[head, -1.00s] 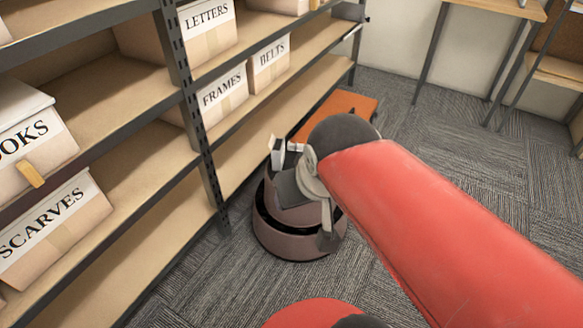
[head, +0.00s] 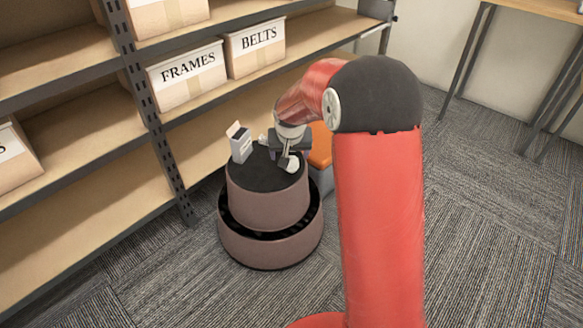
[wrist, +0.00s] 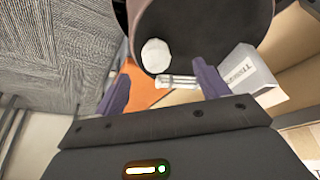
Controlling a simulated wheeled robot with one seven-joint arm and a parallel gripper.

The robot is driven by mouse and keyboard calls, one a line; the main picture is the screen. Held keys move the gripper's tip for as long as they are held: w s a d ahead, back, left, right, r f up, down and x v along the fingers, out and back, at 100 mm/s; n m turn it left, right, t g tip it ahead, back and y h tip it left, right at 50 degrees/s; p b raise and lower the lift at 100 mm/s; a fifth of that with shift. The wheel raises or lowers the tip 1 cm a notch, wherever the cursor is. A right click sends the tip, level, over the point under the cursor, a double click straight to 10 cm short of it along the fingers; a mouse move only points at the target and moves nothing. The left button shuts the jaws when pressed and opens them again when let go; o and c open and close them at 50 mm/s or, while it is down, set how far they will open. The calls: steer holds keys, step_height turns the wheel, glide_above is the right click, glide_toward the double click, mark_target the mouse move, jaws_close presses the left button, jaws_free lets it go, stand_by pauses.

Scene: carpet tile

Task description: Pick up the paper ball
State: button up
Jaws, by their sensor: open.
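The paper ball (head: 292,164) is white and round. It lies on the dark top of a round brown stand (head: 268,190), close to the right edge of that top. It also shows in the wrist view (wrist: 156,55), just beyond my fingertips and between their lines. My gripper (head: 284,153) is open and over the stand, right by the ball; its two purple fingers show apart in the wrist view (wrist: 162,82). I see no contact with the ball. The arm hides part of the stand's far side.
A white box (head: 240,143) stands on the same top, to the left. A small pale item (wrist: 177,81) lies near the fingers. An orange-topped object (head: 320,145) is behind the stand. Shelves with labelled bins (head: 187,75) run along the left. Carpet at right is clear.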

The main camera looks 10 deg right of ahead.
mark_target(292, 161)
steer(key=x, duration=0.4)
steer(key=b+x, duration=0.1)
steer(key=x, duration=0.2)
steer(key=shift+d, duration=0.35)
steer(key=shift+c, duration=0.2)
steer(key=c, duration=1)
